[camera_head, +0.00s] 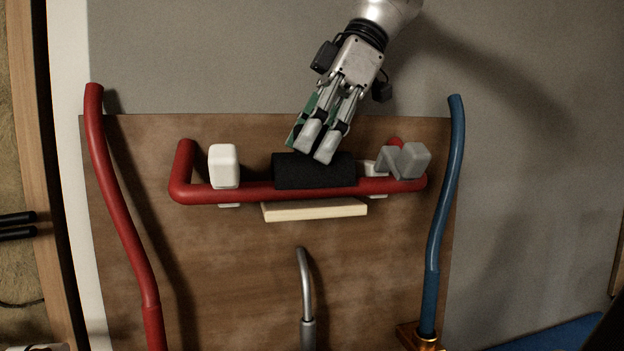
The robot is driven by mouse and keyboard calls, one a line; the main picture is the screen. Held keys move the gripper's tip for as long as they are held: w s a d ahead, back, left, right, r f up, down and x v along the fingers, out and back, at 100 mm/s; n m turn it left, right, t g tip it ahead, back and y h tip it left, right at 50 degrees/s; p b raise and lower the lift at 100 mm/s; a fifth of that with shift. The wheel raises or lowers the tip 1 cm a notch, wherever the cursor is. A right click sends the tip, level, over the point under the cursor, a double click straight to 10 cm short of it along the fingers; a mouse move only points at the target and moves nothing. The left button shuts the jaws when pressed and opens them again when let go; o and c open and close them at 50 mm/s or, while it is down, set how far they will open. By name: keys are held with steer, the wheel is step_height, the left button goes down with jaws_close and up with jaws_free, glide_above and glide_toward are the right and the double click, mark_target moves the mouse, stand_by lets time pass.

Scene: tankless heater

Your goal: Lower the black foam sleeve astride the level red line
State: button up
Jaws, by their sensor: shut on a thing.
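The black foam sleeve (314,171) lies level at the middle of the level red line (250,192), between its white clips. It overlaps the pipe's upper side in the head view; I cannot tell how far it sits down over the pipe. My gripper (322,150) comes from above, with its fingertips at the sleeve's top edge, shut on the sleeve. The sleeve's underside and its slit are hidden.
A white clip (224,166) holds the line at left, and a grey lever-like part (408,160) stands at right. A pale ledge (314,209) is just below. A red pipe (122,215) and a blue pipe (443,200) rise at the sides.

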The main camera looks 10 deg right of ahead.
steer(key=shift+f, duration=1.25)
stand_by(0.9)
steer(key=o, duration=1.3)
steer(key=v, duration=1.1)
steer(key=shift+d+r, duration=0.25)
steer(key=shift+r, duration=0.2)
